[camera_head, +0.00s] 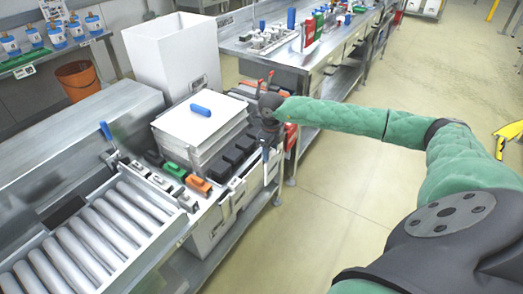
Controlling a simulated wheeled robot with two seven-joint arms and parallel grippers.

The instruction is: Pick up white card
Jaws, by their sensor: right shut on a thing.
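A stack of flat white sheets or trays (188,126) stands on the metal workbench left of centre. A blue handle-like piece (201,110) lies on its top sheet. I cannot tell whether that top sheet is the white card. My right arm reaches in from the right in a green sleeve. Its gripper (268,107) is just right of the stack, over the bench's right edge, apart from the top sheet. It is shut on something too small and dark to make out. My left gripper is not in view.
A tall white box (176,50) stands behind the stack. Rollers (92,240) fill the front left. Black, green and orange blocks (198,185) line the bench front. Another cluttered table (285,55) is behind. The floor on the right is open.

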